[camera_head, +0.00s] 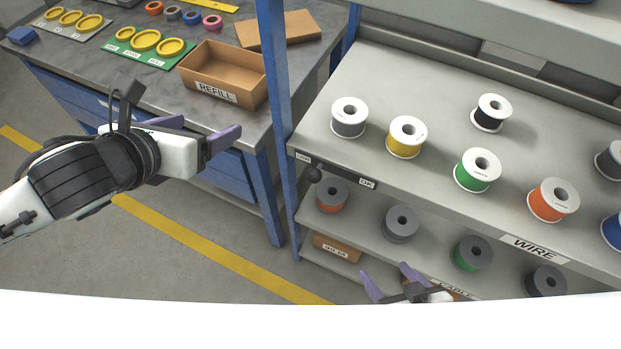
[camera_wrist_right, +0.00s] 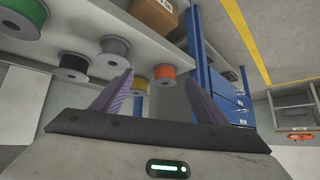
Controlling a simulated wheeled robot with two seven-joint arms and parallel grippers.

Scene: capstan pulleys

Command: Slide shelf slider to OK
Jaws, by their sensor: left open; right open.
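The shelf slider shows as a dark round knob (camera_head: 312,174) on the front edge of the upper wire shelf (camera_head: 400,196), near its left end. It sits between a small label at its left, which seems to read LOW, and the OK label (camera_head: 367,183) at its right, nearer the left one. My right gripper (camera_head: 384,270) is open and empty, below and right of the knob, apart from it. The right wrist view shows its two purple fingers spread (camera_wrist_right: 159,78); I cannot make out the knob there. My left gripper (camera_head: 212,126) is open and empty by the workbench edge.
White spools (camera_head: 405,137) of several colours stand on the upper shelf. More spools (camera_head: 401,222) stand on the lower shelf near my right gripper. A blue post (camera_head: 277,110) rises left of the knob. The REFILL box (camera_head: 222,75) sits on the workbench (camera_head: 160,93).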

